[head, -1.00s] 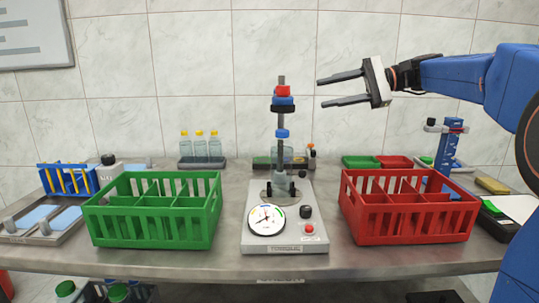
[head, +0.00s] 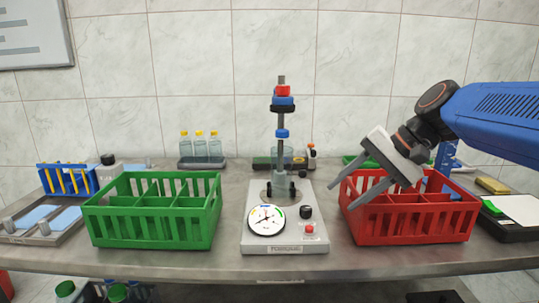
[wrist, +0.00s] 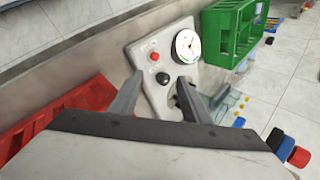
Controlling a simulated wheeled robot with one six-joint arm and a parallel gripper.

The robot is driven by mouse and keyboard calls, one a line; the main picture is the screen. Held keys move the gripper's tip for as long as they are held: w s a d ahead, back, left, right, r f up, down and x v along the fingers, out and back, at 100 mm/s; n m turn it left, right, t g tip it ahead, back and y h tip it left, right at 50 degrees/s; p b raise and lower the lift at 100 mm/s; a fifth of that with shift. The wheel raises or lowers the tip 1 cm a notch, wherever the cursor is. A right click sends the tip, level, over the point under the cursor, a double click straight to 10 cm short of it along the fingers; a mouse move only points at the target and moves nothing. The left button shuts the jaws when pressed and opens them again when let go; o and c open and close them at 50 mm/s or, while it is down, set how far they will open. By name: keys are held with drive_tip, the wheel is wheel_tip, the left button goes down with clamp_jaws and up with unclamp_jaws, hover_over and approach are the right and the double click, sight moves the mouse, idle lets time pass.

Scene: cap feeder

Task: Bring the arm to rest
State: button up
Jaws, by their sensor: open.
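My gripper (head: 343,193) is open and empty in the head view. It points down and to the left, in front of or above the left part of the red crate (head: 415,222), and hides some of that crate's rim. I cannot tell whether it touches the crate. My blue arm reaches in from the right. In the wrist view my gripper's two fingers (wrist: 155,95) stand apart with nothing held between them. The torque tester (head: 285,225) stands to the left of my gripper, with its dial and red button visible, and it also shows beyond the fingers in the wrist view (wrist: 150,50).
A green crate (head: 150,222) stands left of the tester. Bottles with yellow caps (head: 200,147) stand in a tray at the back. A blue rack (head: 68,180) is at the far left. The counter's front strip (head: 180,262) is clear.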

drive_tip(key=s+d+f+n+t+h, duration=0.1)
drive_tip(key=s+d+f+n+h, duration=0.1)
drive_tip(key=s+d+f, duration=0.3)
drive_tip(key=s+d+f+n+h, duration=0.3)
drive_tip(key=s+d+f+h, duration=0.2)
drive_tip(key=s+f, duration=0.7)
wheel_tip(320, 180, down, 2)
drive_tip(key=shift+d+n+t, duration=0.3)
drive_tip(key=shift+d+t, duration=0.1)
drive_tip(key=shift+d, duration=0.15)
